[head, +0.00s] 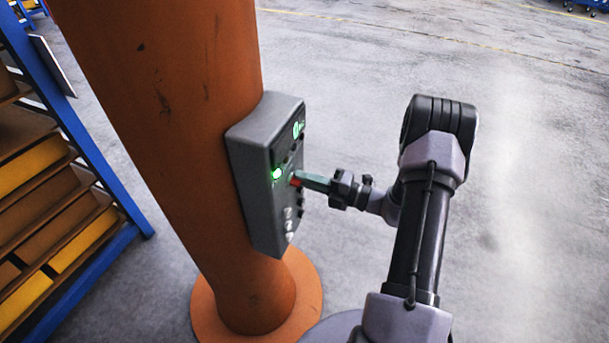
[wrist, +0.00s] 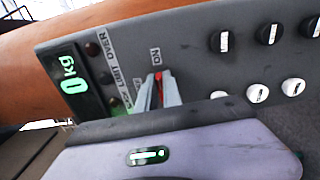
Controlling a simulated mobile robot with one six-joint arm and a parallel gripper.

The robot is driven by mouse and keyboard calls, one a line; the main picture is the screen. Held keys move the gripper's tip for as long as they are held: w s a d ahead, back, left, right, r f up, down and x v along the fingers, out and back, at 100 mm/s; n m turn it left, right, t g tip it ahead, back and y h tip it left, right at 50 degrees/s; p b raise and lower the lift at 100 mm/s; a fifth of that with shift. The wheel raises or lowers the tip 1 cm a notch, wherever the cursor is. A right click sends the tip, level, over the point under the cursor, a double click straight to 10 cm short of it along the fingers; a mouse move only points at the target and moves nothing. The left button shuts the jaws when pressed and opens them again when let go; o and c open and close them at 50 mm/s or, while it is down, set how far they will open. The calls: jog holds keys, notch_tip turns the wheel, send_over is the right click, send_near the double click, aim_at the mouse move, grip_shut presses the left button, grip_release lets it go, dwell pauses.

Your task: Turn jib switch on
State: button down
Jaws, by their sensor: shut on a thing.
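The jib switch is a small red lever (head: 296,182) on the front of a grey control box (head: 247,175). In the wrist view the red lever (wrist: 159,78) stands just below the printed word ON. My gripper (wrist: 160,90) is shut on it, with a finger on either side. In the head view my gripper (head: 302,181) reaches the box from the right. The fingers hide most of the lever, and its base is not clear. A green lamp (head: 277,174) glows on the box, left of the lever.
The box is mounted on a thick orange column (head: 170,130) with a round base. A display (wrist: 74,84) reads 0 kg. Several black and white knobs (wrist: 268,34) sit right of the lever. A blue-framed shelf (head: 90,160) with yellow bins stands left. The floor at right is clear.

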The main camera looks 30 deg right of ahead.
jog(key=shift+m, duration=0.3)
dwell(0.4)
jog(key=c, duration=1.5)
grip_release()
jog(key=b+v, duration=0.1)
jog(key=v, duration=1.6)
jog(key=shift+s, duration=0.2)
jog(key=shift+d, duration=0.15)
